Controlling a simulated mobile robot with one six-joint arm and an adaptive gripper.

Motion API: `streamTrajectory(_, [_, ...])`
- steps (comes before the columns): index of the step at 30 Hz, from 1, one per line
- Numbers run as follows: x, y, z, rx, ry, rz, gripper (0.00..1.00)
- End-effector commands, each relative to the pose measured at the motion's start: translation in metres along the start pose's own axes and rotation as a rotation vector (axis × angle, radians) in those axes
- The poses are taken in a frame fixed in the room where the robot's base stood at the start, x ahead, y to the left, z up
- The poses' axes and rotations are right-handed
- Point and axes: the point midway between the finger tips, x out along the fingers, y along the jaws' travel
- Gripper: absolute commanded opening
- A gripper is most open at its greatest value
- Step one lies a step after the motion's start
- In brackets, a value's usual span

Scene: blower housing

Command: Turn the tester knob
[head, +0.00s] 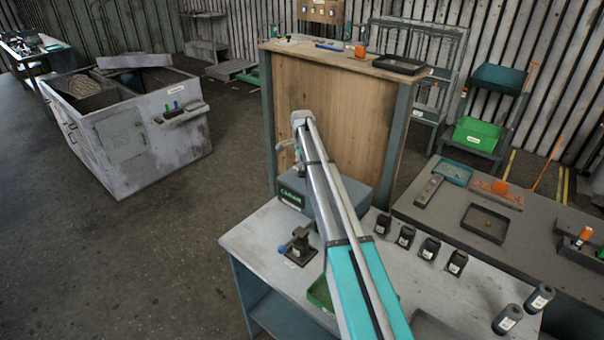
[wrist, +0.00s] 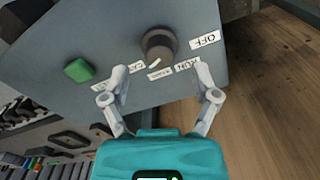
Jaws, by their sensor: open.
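The tester knob (wrist: 158,46) is a dark round dial on the grey face of the tester (wrist: 125,50) in the wrist view. A white pointer mark shows at its lower left edge. Small white labels surround it, among them OFF (wrist: 205,39) and RUN (wrist: 188,64). A green button (wrist: 78,70) sits to its left. My gripper (wrist: 158,82) is open, its two fingers apart on either side below the knob, and nothing is between them. In the head view the tester (head: 292,194) stands on the workbench, partly hidden by my arm; the knob is not clearly visible there.
The workbench (head: 255,235) holds a dark clamp fixture (head: 299,245) and several black labelled cylinders to the right. A wooden panel (head: 325,120) rises behind the tester. A grey table (head: 420,205) with trays stands at right. Open floor (head: 130,250) lies at left.

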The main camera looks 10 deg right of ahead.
Motion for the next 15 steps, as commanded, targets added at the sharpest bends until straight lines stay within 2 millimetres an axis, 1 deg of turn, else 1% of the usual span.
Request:
streamTrajectory(1, [0.008, 0.000, 0.000, 0.000, 0.000, 0.000, 0.78])
streamTrajectory(6, [0.019, 0.000, 0.000, 0.000, 0.000, 0.000, 0.78])
streamTrajectory(15, [0.027, 0.000, 0.000, 0.000, 0.000, 0.000, 0.78])
